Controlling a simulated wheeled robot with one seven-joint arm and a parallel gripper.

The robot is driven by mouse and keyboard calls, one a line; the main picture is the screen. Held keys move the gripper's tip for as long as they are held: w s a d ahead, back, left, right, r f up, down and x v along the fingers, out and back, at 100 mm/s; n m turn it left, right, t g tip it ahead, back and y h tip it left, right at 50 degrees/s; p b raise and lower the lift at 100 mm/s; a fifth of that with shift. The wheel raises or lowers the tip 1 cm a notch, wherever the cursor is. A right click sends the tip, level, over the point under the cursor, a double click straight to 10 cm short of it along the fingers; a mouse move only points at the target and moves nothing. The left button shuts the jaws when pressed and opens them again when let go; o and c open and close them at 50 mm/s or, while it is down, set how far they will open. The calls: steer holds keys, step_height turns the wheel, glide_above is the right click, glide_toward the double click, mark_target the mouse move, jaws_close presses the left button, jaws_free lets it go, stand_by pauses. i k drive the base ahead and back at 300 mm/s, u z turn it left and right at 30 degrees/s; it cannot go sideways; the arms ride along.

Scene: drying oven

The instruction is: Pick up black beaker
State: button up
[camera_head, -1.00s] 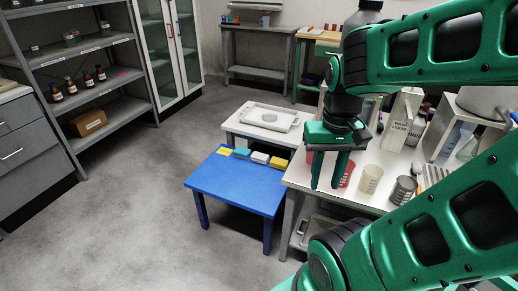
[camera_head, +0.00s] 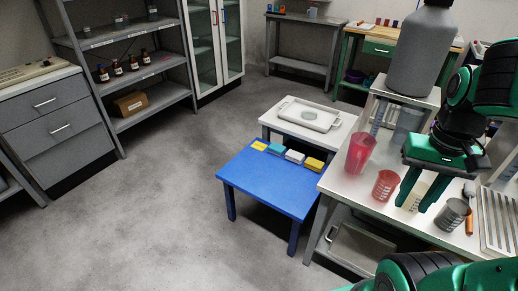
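The black beaker (camera_head: 453,214), dark grey with pale markings, stands upright on the white table (camera_head: 352,190) at the right in the head view. My gripper (camera_head: 411,207) points down with its two green fingers spread, just left of the black beaker and apart from it in the picture. A cream beaker (camera_head: 413,198) shows between and behind the fingers; I cannot tell whether they touch it. A small red beaker (camera_head: 385,186) and a taller red beaker (camera_head: 360,152) stand further left.
A large grey bottle (camera_head: 420,55) stands on a raised stand behind my gripper. A slotted rack (camera_head: 500,215) and an orange-handled tool (camera_head: 470,222) lie right of the black beaker. A blue table (camera_head: 265,185) stands left. The floor at left is clear.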

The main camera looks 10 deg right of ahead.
mark_target(452, 216)
steer(key=z, duration=2.1)
